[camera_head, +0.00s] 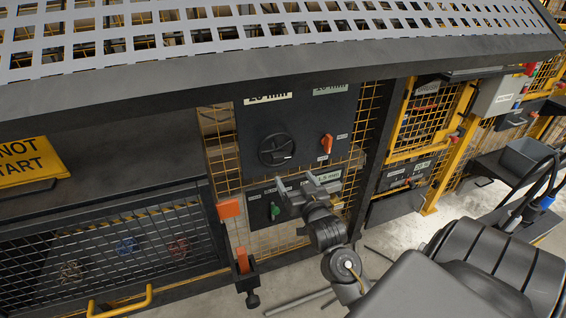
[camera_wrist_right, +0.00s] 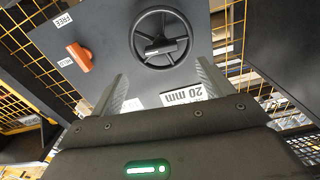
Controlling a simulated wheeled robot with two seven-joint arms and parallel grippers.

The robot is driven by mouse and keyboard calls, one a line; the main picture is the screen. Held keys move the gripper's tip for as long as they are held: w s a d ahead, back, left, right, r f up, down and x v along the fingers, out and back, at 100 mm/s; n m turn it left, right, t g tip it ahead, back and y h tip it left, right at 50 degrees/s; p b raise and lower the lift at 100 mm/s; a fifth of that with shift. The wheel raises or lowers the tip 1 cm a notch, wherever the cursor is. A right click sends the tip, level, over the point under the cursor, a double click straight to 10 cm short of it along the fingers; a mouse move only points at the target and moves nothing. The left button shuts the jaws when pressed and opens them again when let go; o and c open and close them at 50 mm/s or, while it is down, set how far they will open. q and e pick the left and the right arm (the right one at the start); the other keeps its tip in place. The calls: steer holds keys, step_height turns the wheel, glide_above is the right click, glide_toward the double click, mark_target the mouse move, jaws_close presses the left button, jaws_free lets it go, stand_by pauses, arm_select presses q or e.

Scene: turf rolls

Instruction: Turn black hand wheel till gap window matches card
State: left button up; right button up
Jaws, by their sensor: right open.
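The black hand wheel (camera_head: 276,150) is a ring with a crossbar on a dark upright panel. It shows near the top of the right wrist view (camera_wrist_right: 160,35), apart from my fingers. A greenish plate (camera_head: 330,88) at the panel's upper right seems to read 20 mm too. I cannot tell which is the gap window. My right gripper (camera_head: 295,180) is open and empty, below the wheel. My left gripper is out of view.
An orange lever (camera_head: 327,143) stands right of the wheel, with FREE and HELD labels in the right wrist view. A lower panel holds a green knob (camera_head: 274,210). A dark beam (camera_head: 170,88) overhangs the panel. Yellow mesh fencing (camera_head: 367,110) flanks it.

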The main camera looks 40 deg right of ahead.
mark_target(282, 159)
steer(key=p+x, duration=0.1)
steer(key=x, duration=0.9)
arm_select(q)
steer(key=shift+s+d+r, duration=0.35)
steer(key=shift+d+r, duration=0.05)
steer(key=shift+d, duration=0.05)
arm_select(e)
steer(key=shift+w+d, duration=0.15)
steer(key=shift+w, duration=0.25)
steer(key=c, duration=1.4)
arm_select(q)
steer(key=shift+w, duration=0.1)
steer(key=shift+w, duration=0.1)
